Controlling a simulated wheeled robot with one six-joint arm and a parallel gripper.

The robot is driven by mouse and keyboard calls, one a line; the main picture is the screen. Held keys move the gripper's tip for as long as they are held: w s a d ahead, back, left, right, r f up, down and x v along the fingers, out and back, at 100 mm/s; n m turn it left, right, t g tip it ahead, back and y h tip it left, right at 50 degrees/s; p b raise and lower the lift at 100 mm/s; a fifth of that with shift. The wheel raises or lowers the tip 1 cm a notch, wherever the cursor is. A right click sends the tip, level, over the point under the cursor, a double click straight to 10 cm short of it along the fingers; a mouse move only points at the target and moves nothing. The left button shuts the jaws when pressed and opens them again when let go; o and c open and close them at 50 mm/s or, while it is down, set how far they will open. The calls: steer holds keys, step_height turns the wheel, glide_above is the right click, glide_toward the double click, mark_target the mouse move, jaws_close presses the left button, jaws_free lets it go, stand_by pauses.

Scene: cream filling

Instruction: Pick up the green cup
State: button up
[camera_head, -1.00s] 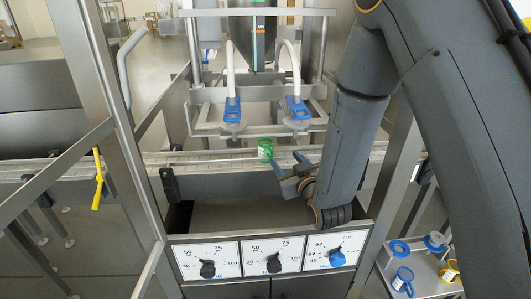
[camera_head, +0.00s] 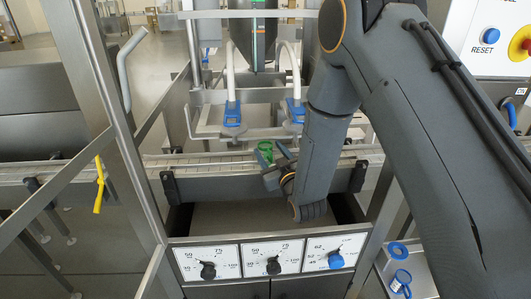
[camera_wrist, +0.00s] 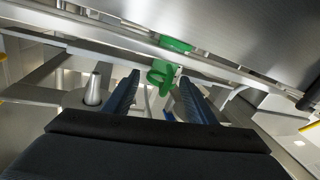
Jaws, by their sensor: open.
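The green cup (camera_head: 265,148) stands on the conveyor under the filling nozzles in the head view. Its lower part is partly hidden by my gripper. My gripper (camera_head: 277,166) is just in front of the cup, with its fingers pointing toward the conveyor. My gripper (camera_wrist: 160,90) is open, and the fingers do not appear to touch the cup.
Two blue-tipped nozzles (camera_head: 232,115) hang above the conveyor (camera_head: 215,160). A dial panel (camera_head: 272,258) is in front. Metal frame posts stand left and right.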

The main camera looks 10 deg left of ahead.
steer(key=shift+p+x, duration=0.4)
steer(key=shift+x, duration=1)
steer(key=shift+c, duration=0.4)
steer(key=c, duration=0.9)
steer(key=shift+r, duration=0.15)
